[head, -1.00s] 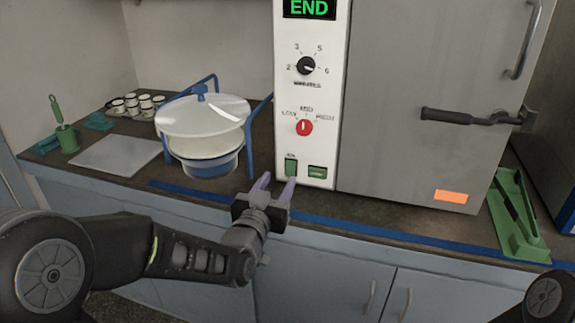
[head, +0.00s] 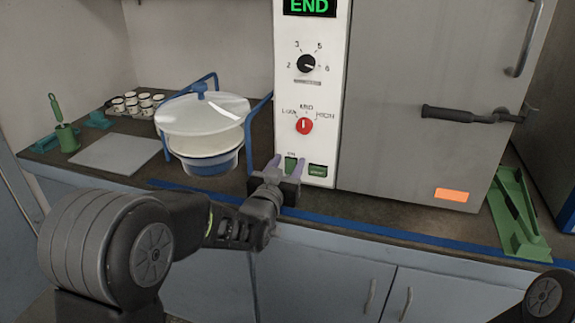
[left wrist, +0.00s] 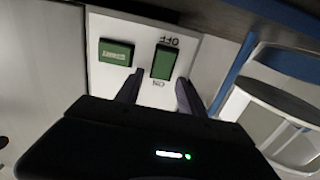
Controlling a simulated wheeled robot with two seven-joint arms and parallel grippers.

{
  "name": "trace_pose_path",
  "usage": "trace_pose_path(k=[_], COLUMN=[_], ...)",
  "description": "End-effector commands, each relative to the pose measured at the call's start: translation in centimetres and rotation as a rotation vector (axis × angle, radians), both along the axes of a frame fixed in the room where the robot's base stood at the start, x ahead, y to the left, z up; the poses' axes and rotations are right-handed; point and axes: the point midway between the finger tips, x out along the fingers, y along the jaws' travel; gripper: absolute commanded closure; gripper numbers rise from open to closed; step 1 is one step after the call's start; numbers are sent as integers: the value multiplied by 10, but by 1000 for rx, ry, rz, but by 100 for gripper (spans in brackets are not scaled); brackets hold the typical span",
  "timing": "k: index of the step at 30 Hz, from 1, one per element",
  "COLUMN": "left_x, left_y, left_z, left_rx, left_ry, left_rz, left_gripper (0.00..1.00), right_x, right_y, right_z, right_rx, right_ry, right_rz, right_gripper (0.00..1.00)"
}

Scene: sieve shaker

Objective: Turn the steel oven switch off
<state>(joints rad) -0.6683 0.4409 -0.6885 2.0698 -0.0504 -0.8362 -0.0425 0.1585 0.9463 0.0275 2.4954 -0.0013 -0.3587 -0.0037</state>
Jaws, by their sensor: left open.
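The steel oven (head: 415,90) stands at the back right with a white control panel (head: 340,60) on its left side. The green switch (head: 291,164) sits at the panel's bottom left. In the left wrist view the switch (left wrist: 164,62) lies between OFF and ON labels, which appear upside down. My left gripper (head: 289,164) is open in front of the switch, its purple fingers pointing at the panel. In the left wrist view the fingertips (left wrist: 160,82) lie on either side of the switch; contact cannot be told. My right gripper is not in view.
A green button (head: 317,171) is right of the switch. Above are a red knob (head: 304,126), a black dial (head: 306,64) and an END display (head: 309,7). A white lidded pot (head: 203,115) in a blue frame stands left. A green holder (head: 517,215) lies right.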

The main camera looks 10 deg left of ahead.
Motion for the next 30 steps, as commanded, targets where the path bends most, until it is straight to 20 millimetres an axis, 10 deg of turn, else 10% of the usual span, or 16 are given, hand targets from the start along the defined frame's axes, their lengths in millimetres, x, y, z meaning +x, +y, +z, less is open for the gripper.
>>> trace_pose_path(k=[20,30], left_x=[0,0], left_y=[0,0], left_z=[0,-1], left_rx=[0,-1], left_ry=[-1,-5], left_rz=[0,0], left_gripper=[100,100], right_x=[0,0], right_y=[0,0], right_z=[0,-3], right_rx=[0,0], right_ry=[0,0], right_rz=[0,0], right_gripper=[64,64])
